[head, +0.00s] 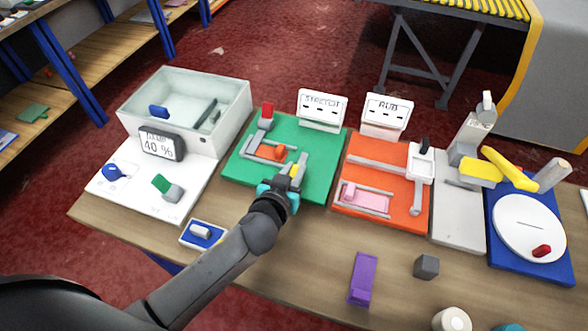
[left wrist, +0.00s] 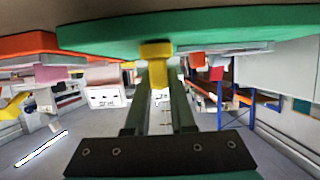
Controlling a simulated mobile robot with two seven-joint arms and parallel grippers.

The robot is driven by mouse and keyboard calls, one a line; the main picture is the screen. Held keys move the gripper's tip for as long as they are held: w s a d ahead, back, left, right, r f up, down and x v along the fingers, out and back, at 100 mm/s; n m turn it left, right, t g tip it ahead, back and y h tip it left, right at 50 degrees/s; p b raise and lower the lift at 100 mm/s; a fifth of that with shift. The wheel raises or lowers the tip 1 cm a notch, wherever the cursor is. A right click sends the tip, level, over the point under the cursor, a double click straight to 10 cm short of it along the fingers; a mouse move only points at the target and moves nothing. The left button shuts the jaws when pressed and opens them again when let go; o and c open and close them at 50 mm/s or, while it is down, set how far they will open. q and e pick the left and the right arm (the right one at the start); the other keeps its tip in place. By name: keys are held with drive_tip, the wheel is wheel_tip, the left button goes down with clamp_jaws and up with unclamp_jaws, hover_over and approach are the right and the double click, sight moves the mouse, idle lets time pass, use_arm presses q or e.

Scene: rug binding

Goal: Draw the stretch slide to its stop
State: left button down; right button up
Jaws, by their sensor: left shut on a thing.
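The green stretch board (head: 235,167) lies on the table below a white sign (head: 322,107) that reads STRETCH. My left gripper (head: 287,182) reaches over the front of this board and is shut on the yellow handle. In the left wrist view, the yellow handle (left wrist: 156,50) sits between the finger ends (left wrist: 158,72), against the green board (left wrist: 110,36). The fingers partly hide the slide. My right gripper is in neither view.
A red-orange board (head: 392,207) with a RUB sign (head: 387,114) stands just right of the green one. A glass tank (head: 226,121) and 40 % display (head: 161,144) stand left. A purple block (head: 361,280) and a grey block (head: 427,266) lie in front.

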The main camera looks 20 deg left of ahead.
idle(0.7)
use_arm(q)
drive_tip(key=d+b, duration=0.1)
drive_tip(key=d, duration=0.4)
drive_tip(key=shift+s, duration=0.1)
drive_tip(key=shift+d, duration=0.7)
drive_tip(key=c, duration=0.8)
unclamp_jaws()
drive_tip(key=shift+d, duration=0.15)
drive_tip(key=shift+o, duration=0.2)
